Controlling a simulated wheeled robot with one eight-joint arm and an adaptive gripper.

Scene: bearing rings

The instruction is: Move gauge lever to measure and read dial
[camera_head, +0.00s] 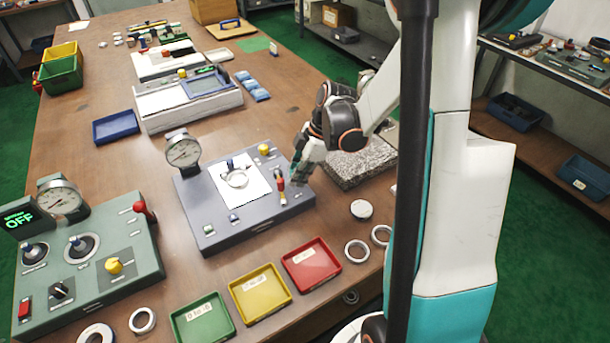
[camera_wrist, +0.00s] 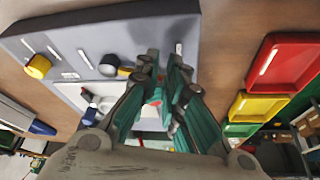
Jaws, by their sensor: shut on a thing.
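The grey gauge box (camera_head: 243,205) stands on the wooden table with a white plate (camera_head: 256,196) on top. A metal ring (camera_head: 237,179) lies on the plate. A round dial (camera_head: 182,151) stands upright at the box's back left corner; its reading is too small to make out. The gauge lever (camera_head: 281,190), with a red handle, is at the box's right side. My gripper (camera_head: 299,175) is at the lever, its teal fingers pointing down. In the wrist view, my gripper (camera_wrist: 165,75) is shut on the lever, whose red part (camera_wrist: 156,98) shows between the fingers.
Green (camera_head: 221,328), yellow (camera_head: 284,298) and red (camera_head: 334,267) trays lie in front of the box. Loose rings (camera_head: 356,251) lie beside the red tray. A dark speckled slab (camera_head: 372,172) is right of the box. A green control box (camera_head: 140,262) stands at the left.

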